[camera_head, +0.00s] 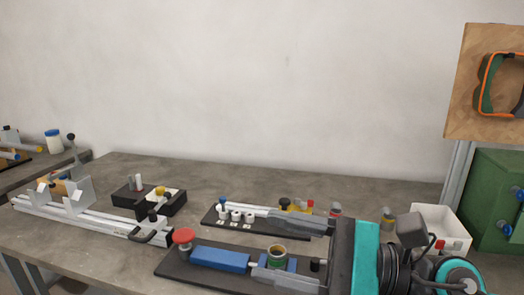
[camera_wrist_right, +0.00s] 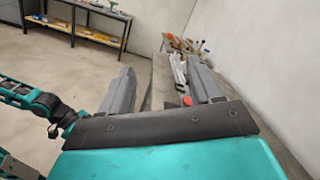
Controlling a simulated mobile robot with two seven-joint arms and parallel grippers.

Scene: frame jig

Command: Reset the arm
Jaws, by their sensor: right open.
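My right gripper (camera_head: 262,243) reaches in from the lower right of the head view with its two grey fingers pointing left, spread wide apart. In the right wrist view the gripper (camera_wrist_right: 158,68) is open with nothing between its fingers. My left gripper is not in view; a teal arm link of mine (camera_wrist_right: 28,97) shows at the left of the wrist view.
A white bin (camera_head: 447,229) stands right. The workbench (camera_head: 130,165) is clear at the back left.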

